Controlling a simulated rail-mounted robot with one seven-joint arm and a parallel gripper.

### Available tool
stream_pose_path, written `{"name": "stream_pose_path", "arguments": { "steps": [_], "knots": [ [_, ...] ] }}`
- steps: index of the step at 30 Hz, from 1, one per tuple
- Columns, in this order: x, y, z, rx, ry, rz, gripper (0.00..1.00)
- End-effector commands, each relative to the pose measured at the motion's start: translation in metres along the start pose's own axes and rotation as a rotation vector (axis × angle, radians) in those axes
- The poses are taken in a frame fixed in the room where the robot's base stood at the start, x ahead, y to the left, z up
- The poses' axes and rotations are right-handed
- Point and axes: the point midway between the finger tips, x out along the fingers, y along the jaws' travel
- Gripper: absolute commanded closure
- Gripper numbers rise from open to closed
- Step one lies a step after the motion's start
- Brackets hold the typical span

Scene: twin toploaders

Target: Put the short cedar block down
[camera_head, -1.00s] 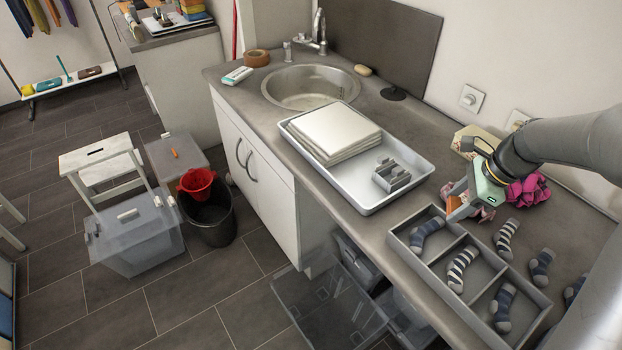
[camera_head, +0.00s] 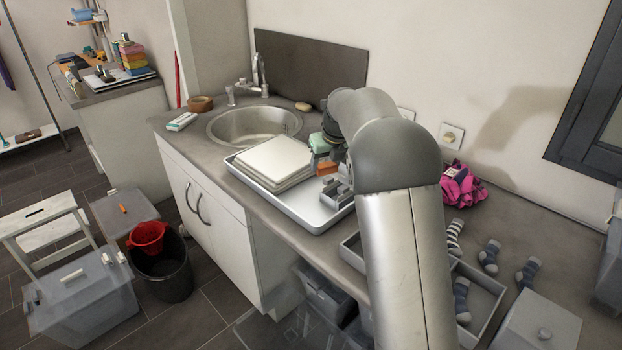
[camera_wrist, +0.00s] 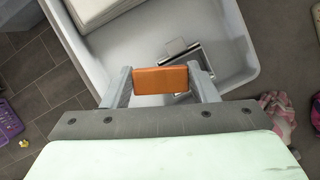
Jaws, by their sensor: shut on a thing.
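The short cedar block (camera_wrist: 160,79), orange-brown, is held crosswise between the two fingers of my gripper (camera_wrist: 161,86) in the wrist view. In the head view the block (camera_head: 327,168) shows as a small orange patch below my gripper (camera_head: 322,158), above the right part of the pale metal tray (camera_head: 303,210). The tray (camera_wrist: 232,38) lies beneath the block in the wrist view. A grey slotted holder (camera_head: 338,193) sits in the tray. It also shows just beyond the block in the wrist view (camera_wrist: 198,54), partly hidden by it.
A stack of white flat sheets (camera_head: 273,160) fills the tray's left part. A sink (camera_head: 252,125) lies behind the tray. A divided grey box (camera_head: 483,290), socks (camera_head: 489,254) and a pink cloth (camera_head: 461,187) are to the right, partly behind my arm.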

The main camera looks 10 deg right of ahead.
Motion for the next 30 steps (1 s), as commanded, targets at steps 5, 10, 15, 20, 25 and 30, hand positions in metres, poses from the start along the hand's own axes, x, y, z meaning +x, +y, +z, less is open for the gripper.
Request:
{"name": "stream_pose_path", "arguments": {
  "steps": [5, 10, 15, 20, 25, 30],
  "knots": [
    [0.034, -0.011, 0.034, -0.002, 0.003, 0.002, 0.71],
    [0.074, -0.017, 0.046, -0.001, 0.003, 0.003, 0.71],
    [0.098, -0.021, 0.053, -0.003, 0.002, 0.002, 0.71],
    [0.108, -0.022, 0.055, -0.003, 0.002, 0.002, 0.71],
    [0.127, -0.023, 0.048, -0.001, 0.004, 0.004, 0.71],
    [0.139, -0.022, 0.044, -0.003, 0.0, 0.002, 0.71]
  ]
}}
